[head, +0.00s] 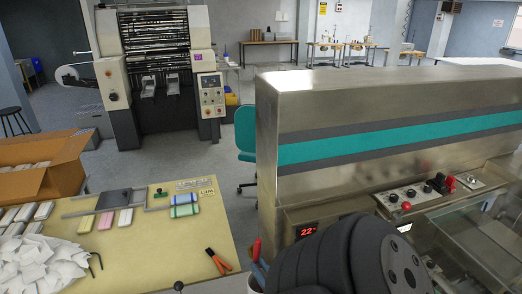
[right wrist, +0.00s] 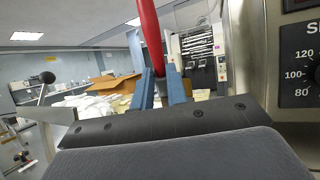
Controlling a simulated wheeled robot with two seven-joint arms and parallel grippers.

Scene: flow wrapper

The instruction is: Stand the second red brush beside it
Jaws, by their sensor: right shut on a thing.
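A red brush (right wrist: 148,28) stands up between the blue fingers of my right gripper (right wrist: 161,88) in the right wrist view. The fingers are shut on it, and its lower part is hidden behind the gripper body. In the head view, a red handle (head: 257,248) shows beside the blue fingers of my right gripper (head: 258,268), low in the middle. A pale rim (head: 253,287), perhaps of a container, shows just below at the picture's edge. I cannot make out another red brush. My left gripper is not in view.
The steel wrapper machine (head: 350,108) stands close on the right, with a red button (head: 406,206) on its panel. A yellow table (head: 150,245) at left holds white packets, coloured packs and orange-handled pliers (head: 218,261). A cardboard box (head: 45,165) stands behind.

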